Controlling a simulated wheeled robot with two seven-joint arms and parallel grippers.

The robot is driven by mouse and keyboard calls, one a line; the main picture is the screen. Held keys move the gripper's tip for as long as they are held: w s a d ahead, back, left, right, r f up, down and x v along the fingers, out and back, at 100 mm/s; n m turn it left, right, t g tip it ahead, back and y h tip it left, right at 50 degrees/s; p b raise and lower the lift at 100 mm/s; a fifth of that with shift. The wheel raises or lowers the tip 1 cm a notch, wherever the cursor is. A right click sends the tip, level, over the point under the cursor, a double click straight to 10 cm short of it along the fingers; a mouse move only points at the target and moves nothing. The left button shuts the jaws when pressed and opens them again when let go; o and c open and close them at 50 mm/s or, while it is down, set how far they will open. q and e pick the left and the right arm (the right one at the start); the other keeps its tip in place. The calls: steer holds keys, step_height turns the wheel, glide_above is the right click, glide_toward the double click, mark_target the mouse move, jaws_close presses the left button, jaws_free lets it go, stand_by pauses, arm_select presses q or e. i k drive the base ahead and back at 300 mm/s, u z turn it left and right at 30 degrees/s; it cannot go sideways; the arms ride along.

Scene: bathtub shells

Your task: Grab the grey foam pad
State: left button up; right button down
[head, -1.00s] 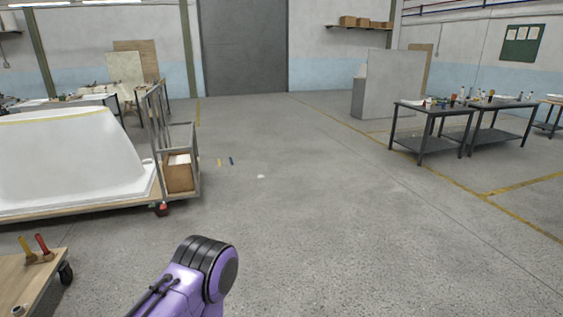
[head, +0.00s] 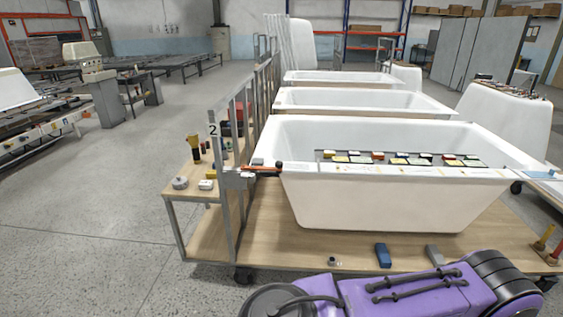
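A small grey block (head: 433,254), which looks like the grey foam pad, lies on the front edge of the wooden cart deck (head: 290,240), right of centre in the head view. It lies just right of a blue block (head: 383,256) and apart from it. My purple arm link crosses the bottom of the view, in front of and below the grey block. Neither of my grippers shows.
A white bathtub shell (head: 400,200) stands on the deck behind the blocks, with more shells behind it. A board with several coloured pads (head: 400,158) lies across the tub. A side shelf (head: 205,190) holds small items. Floor at left is clear.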

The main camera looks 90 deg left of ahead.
mark_target(256, 161)
steer(key=u, duration=2.8)
steer(key=i, duration=0.95)
steer(key=z, duration=0.05)
